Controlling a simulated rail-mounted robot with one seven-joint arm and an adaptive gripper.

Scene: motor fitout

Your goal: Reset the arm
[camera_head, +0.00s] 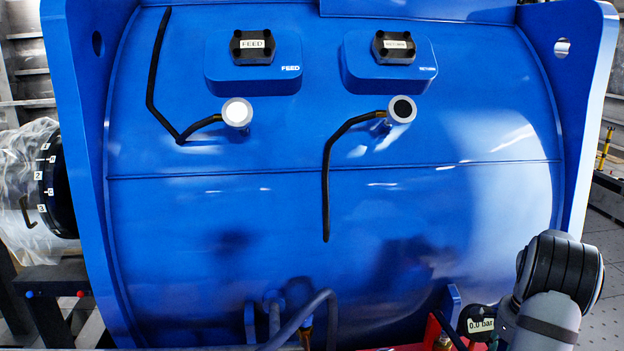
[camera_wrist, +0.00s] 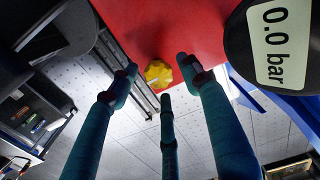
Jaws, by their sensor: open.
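My gripper (camera_wrist: 160,77) shows in the wrist view with its teal fingers spread apart. Nothing is held between them. Beyond the fingertips is a yellow knob (camera_wrist: 158,73) at the edge of a red panel (camera_wrist: 165,30); a gap to the fingers seems to remain, but I cannot tell how wide. In the head view my arm (camera_head: 555,290) is at the lower right, in front of the large blue motor housing (camera_head: 330,215). My gripper is not visible in the head view.
A gauge reading 0.0 bar (camera_wrist: 278,45) is close at the upper right of the wrist view, and its label (camera_head: 481,325) shows beside my arm in the head view. Grey hose (camera_head: 300,318) runs low along the housing. Pale tiled floor (camera_wrist: 130,140) shows beyond the fingers.

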